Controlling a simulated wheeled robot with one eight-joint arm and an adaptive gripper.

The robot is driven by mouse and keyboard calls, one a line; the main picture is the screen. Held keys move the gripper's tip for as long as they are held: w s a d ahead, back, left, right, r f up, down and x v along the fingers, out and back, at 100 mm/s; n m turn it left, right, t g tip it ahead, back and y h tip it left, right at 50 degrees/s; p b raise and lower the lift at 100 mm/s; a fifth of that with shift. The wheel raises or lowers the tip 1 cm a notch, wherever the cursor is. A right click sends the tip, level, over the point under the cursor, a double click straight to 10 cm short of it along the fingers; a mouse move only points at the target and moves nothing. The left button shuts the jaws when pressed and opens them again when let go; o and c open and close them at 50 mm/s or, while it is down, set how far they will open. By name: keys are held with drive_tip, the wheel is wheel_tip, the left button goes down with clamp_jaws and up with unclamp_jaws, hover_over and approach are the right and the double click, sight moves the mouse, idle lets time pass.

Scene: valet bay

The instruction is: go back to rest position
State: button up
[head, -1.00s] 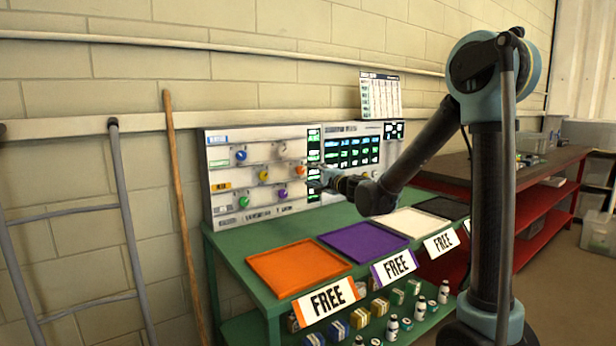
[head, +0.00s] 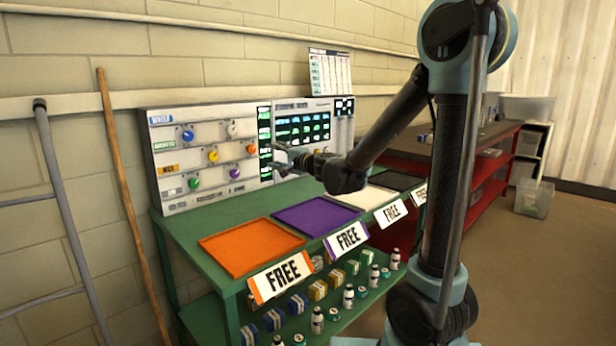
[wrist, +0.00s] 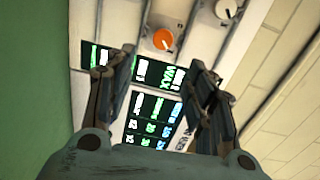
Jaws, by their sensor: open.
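My gripper (head: 284,158) is at the end of my arm in front of the control panel (head: 200,188), above the green bench. In the wrist view my gripper (wrist: 160,95) is open, its two fingers apart with nothing between them. An orange knob (wrist: 163,39) and a white knob (wrist: 227,9) show beyond the fingertips. The lit screens (wrist: 150,120) show between the fingers. I cannot tell the exact gap between the fingertips and the panel.
The green bench (head: 185,236) bears orange (head: 250,246), purple (head: 316,215), white and black trays with FREE signs. Several bottles and boxes stand on its lower shelf. A red-framed bench (head: 488,165) stands behind my arm. A ladder (head: 62,200) and wooden pole (head: 130,200) lean left.

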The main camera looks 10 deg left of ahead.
drive_tip(key=s+d+f+n+g+h, duration=0.2)
drive_tip(key=s+d+f, duration=0.5)
drive_tip(key=s+d, duration=0.4)
drive_tip(key=s+d+f+n+g+h, duration=0.3)
drive_tip(key=s+d+f+h, duration=0.4)
drive_tip(key=s+d, duration=0.4)
drive_tip(key=s+d+f+n+g+h, duration=0.2)
drive_tip(key=s+d+f, duration=0.6)
drive_tip(key=d, duration=1.1)
drive_tip(key=s+g+h, duration=0.2)
drive_tip(key=s, duration=0.1)
drive_tip(key=shift+s+d+f+n+h, duration=0.3)
drive_tip(key=shift+s+f+h, duration=0.05)
drive_tip(key=shift+s+h, duration=0.05)
